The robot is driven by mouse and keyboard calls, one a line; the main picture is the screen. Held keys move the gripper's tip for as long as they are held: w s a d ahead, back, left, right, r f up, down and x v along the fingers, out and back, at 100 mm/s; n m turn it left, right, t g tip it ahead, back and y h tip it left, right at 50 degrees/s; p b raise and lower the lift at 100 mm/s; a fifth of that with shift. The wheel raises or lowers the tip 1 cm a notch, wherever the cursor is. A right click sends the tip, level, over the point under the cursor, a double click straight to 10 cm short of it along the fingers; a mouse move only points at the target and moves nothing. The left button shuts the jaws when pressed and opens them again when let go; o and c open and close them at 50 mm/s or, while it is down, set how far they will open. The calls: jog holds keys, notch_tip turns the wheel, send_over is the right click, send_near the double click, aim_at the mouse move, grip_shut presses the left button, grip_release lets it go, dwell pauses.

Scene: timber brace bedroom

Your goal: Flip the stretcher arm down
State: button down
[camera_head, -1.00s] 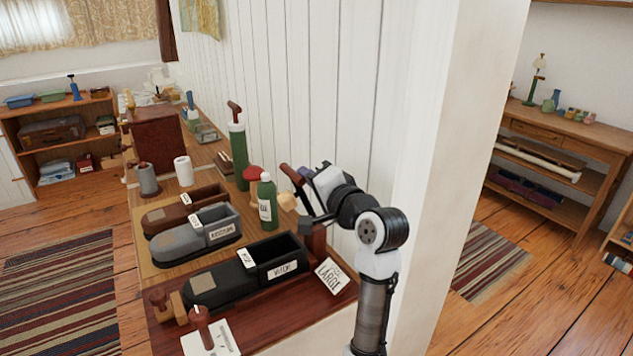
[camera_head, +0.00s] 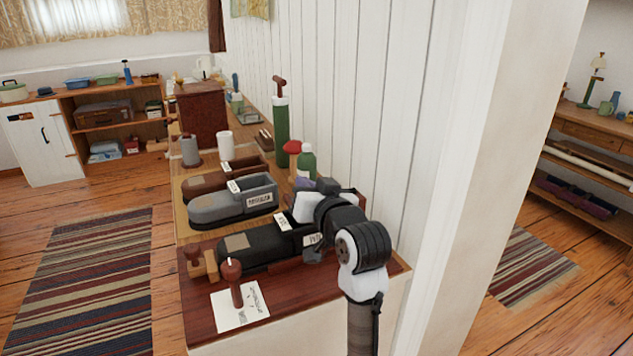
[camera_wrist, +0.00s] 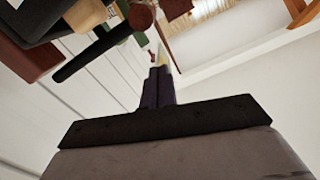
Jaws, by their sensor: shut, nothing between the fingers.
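The stretcher stands on the dark red board (camera_head: 330,292) at the near end of the counter. A black shoe (camera_head: 260,243) with white labels lies on it, with a wooden knob (camera_head: 193,254) at its left end. In the head view my arm covers the stretcher's right end and hides most of the stretcher arm. In the wrist view a dark rod with a brown end (camera_wrist: 88,55), which looks like that arm, slants across the upper left. My gripper (camera_wrist: 160,72) is shut and empty, right of the rod; contact cannot be told. Its tip also shows near the green bottle (camera_head: 306,160).
A grey shoe (camera_head: 225,205) and a brown shoe (camera_head: 205,183) lie behind the black one. A tall green cylinder (camera_head: 281,130) and the white plank wall (camera_head: 375,110) bound the far side.

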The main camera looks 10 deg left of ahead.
jog(key=f, duration=0.1)
jog(key=f+n+b, duration=0.1)
jog(key=f+n, duration=0.1)
jog(key=shift+s+a+b, duration=0.25)
jog(key=shift+a+b, duration=0.05)
jog(key=shift+a, duration=0.1)
jog(key=shift+s+a+f+b, duration=0.15)
jog(key=shift+f+b, duration=0.35)
jog(key=shift+f, duration=0.25)
jog(key=shift+f, duration=0.25)
